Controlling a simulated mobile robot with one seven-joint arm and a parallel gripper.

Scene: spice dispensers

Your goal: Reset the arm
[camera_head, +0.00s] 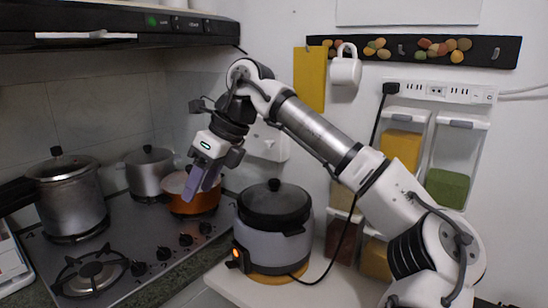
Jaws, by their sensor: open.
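My gripper (204,184) is in the middle left of the view, pointing down, with purple fingers. It hangs in front of the orange pot (190,205) and hides part of it. I see nothing between the fingers. My arm comes from the lower right, rises to a bend near the wall and drops to the gripper. Spice dispensers are on the wall at the right: one holds green spice (447,187) and one holds yellow spice (401,148). My arm covers part of the dispensers.
A rice cooker (273,225) stands on the white counter right of my gripper. A large pot (70,195) and a smaller pot (150,170) stand on the stove (165,232). The range hood (100,25) hangs above. A white mug (345,68) hangs on the wall rack.

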